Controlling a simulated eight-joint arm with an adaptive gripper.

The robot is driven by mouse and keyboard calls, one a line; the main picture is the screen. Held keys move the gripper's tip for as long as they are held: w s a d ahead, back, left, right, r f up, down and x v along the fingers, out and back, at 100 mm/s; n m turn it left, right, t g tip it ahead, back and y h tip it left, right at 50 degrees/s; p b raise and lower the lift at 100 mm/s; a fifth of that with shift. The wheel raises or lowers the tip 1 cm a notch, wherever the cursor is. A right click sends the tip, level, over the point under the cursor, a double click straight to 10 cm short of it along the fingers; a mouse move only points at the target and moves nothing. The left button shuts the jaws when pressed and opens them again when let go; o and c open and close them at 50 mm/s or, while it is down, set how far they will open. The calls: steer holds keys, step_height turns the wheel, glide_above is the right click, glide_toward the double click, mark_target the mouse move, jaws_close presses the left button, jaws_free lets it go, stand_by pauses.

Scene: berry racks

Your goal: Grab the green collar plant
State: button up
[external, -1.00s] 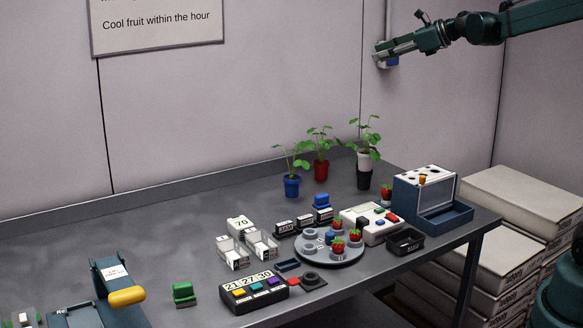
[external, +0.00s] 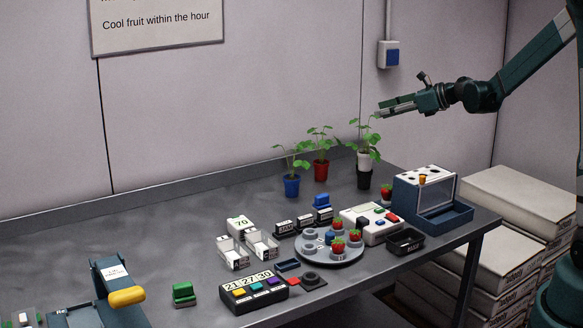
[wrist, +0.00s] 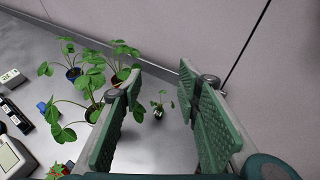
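Several leafy plants stand at the back of the bench: one in a blue pot (external: 291,186), one in a red pot (external: 321,171), and one at a black pot (external: 364,180) with a white part (external: 364,160) above or behind it. I cannot make out a green collar on any. My gripper (external: 380,109) is in the air above the rightmost plant. In the wrist view its fingers (wrist: 165,110) are wide apart and empty.
A round grey tray (external: 322,257) with strawberries, a white device (external: 385,232), a black bin (external: 405,241) and a grey-blue cabinet (external: 415,205) stand in front of the plants. A wall (external: 250,90) is behind, with a blue-fronted wall box (external: 390,54). The bench's left middle is fairly clear.

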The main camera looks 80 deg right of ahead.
step_height(320, 180, down, 16)
steer(key=shift+r, duration=0.1)
steer(key=shift+w, duration=0.1)
steer(key=shift+x, duration=1.25)
steer(key=shift+w, duration=0.1)
steer(key=b+x, duration=0.1)
steer(key=x, duration=0.2)
steer(key=shift+f+b, duration=0.3)
steer(key=shift+b, duration=0.05)
steer(key=shift+x, duration=0.9)
steer(key=shift+r, duration=0.1)
steer(key=shift+c, duration=0.6)
